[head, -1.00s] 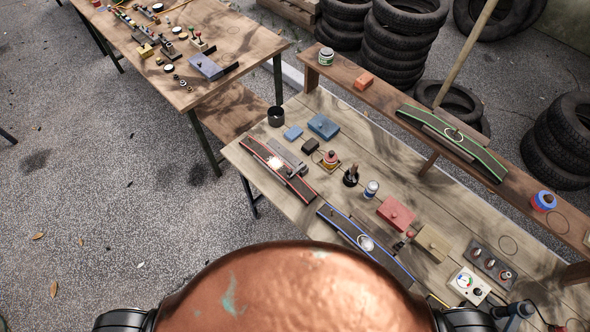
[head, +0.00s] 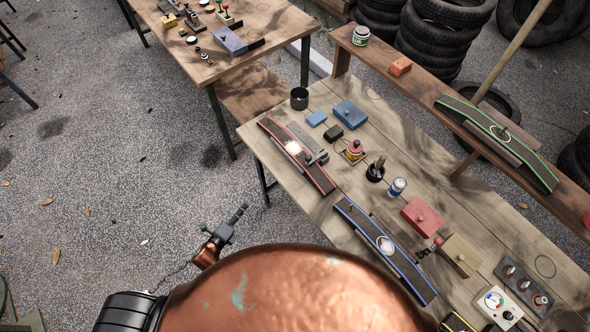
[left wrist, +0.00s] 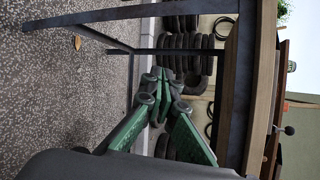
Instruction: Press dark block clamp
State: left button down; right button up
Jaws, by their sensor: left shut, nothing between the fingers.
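On the wooden workbench I see a small dark block (head: 334,132) behind the red-edged curved rail (head: 297,154). A grey clamp-like piece (head: 316,157) stands at that rail's right side. I cannot tell for sure which of these is the dark block clamp. My left gripper (head: 240,213) is off the bench's near left side, over the gravel, apart from everything on the bench. In the left wrist view its green fingers (left wrist: 164,84) are shut and empty. My right gripper is out of view.
The bench edge and leg lie between my left gripper and the bench top. A raised shelf (head: 420,87) runs behind.

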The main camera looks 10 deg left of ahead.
pick_arm(q)
jog(key=d+r+m+h+b, duration=0.2)
jog(key=d+r+m+h, duration=0.3)
jog(key=r+m, duration=0.4)
jog(key=w+d+r+m+h+b, duration=0.1)
jog(key=d+r+m+h+b, duration=0.2)
jog(key=d+r+m+h, duration=0.2)
notch_tip(320, 180, up, 5)
jog(key=d+m, duration=0.3)
jog(key=m, duration=0.4)
jog(key=shift+g+b, duration=0.35)
jog(key=shift+g, duration=0.05)
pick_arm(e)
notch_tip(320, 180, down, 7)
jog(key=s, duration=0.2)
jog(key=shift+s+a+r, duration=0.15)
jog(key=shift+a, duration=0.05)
pick_arm(q)
jog(key=shift+r, duration=0.1)
